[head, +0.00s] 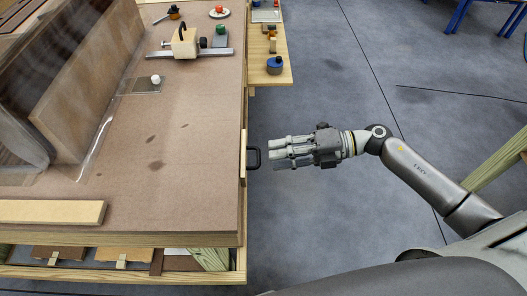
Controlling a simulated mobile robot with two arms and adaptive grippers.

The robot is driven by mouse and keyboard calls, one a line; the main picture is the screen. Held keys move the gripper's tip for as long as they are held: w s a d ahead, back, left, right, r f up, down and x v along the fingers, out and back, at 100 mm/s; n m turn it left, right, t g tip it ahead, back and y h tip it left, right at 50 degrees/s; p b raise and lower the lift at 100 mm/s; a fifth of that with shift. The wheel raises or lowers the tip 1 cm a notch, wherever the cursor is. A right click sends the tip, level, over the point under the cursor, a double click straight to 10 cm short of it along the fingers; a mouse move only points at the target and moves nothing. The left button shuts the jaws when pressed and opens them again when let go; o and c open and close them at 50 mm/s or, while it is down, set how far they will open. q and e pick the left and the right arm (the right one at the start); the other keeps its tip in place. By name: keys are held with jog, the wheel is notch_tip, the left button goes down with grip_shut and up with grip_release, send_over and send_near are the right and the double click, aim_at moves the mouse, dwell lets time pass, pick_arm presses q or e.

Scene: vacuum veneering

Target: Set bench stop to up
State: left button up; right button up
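A pale wooden strip (243,158) with a black handle (254,158) is fixed along the right edge of the bench (200,190); it looks like the bench stop. The strip appears to rise slightly above the bench top, but I cannot tell its exact height. My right gripper (272,153) is just right of the handle, its fingers pointing left at it. The fingers are straight and spread apart, with nothing between them. A small gap seems to separate the fingertips from the handle. My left gripper is not in view.
A clear bag (20,140) with panels lies at the left of the bench. A clamp block on a metal bar (190,53) and a white knob on a clear plate (155,79) sit farther back. A side shelf (270,75) holds small jars. The floor right of the bench is open.

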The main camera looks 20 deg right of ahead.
jog(key=shift+p+x, duration=0.35)
jog(key=shift+x, duration=1.9)
jog(key=shift+c, duration=0.3)
grip_shut()
